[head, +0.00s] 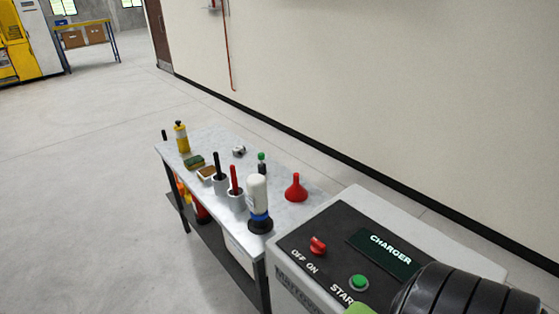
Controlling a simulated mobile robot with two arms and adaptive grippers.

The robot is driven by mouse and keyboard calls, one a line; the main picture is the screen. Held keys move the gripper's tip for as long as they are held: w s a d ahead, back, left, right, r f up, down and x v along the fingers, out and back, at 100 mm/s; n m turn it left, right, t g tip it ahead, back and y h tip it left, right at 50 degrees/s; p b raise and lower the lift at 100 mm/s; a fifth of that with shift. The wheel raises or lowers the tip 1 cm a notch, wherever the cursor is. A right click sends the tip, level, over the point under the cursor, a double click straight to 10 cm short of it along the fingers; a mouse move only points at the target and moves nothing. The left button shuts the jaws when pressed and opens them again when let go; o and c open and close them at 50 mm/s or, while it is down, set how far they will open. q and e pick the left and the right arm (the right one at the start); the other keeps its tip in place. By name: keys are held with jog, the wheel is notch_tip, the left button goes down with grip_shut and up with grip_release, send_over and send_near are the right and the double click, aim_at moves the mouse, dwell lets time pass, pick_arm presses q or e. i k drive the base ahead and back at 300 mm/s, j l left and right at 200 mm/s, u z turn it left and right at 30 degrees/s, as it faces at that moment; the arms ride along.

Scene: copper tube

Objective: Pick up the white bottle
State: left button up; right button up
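The white bottle (257,193) stands upright at the near end of a narrow grey table (209,140) in the head view. It has a white upper body, a blue band and a wide black bottom part. A white cup stands close to its left and a red funnel to its right. Nothing is seen touching the bottle.
The table also holds a red funnel (296,190), cups with a red-handled (234,180) and a black-handled tool (217,166), a sponge (194,162) and a yellow bottle (182,139). A charger box (330,285) stands at the near right. Open floor lies left.

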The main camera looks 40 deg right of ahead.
aim_at(256, 198)
jog(key=z, duration=1.25)
